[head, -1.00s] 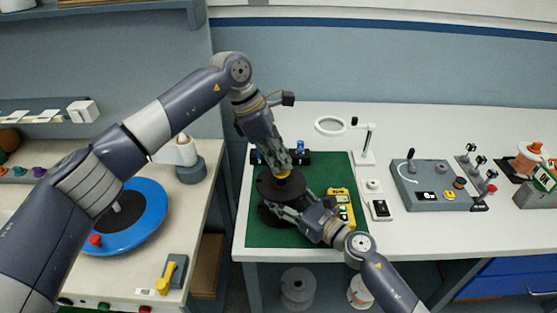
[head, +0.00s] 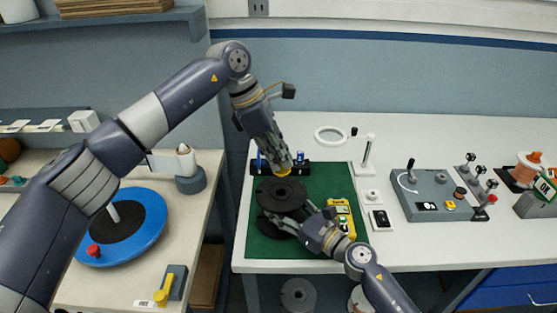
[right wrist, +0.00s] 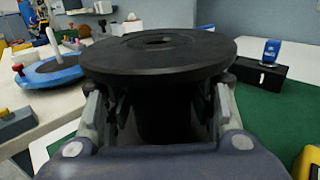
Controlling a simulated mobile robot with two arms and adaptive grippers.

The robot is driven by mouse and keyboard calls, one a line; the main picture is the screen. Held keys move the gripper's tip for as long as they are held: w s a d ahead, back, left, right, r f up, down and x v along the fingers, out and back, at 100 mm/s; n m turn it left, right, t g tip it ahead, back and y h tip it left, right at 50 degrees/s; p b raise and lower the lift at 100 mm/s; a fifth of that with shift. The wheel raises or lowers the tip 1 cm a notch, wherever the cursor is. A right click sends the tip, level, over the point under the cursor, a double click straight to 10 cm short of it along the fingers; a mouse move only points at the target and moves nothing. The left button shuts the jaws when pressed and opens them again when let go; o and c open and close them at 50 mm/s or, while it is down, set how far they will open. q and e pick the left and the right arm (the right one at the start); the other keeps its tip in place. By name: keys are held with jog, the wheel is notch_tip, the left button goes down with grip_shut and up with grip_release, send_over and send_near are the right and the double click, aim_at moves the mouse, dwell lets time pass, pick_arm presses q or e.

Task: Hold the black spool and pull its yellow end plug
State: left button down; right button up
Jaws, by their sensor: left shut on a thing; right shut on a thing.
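The black spool (head: 281,191) stands upright on the green mat (head: 320,180), its round top flange showing a small centre hole. In the right wrist view the spool (right wrist: 160,58) fills the middle, between the fingers. My right gripper (head: 297,222) is shut on the spool below the top flange, from the near right side. My left gripper (head: 280,164) is shut on the yellow end plug (head: 283,171), just behind and above the spool in the head view. The plug is apart from the spool's centre; its lower part is hard to make out.
A black rack with blue pieces (head: 319,168) stands at the mat's back edge. A yellow device (head: 341,217) lies right of the spool. A magnifier stand (head: 367,155) and grey control box (head: 433,194) stand farther right. The left bench carries a blue disc (head: 150,232).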

jog(key=o, duration=1.3)
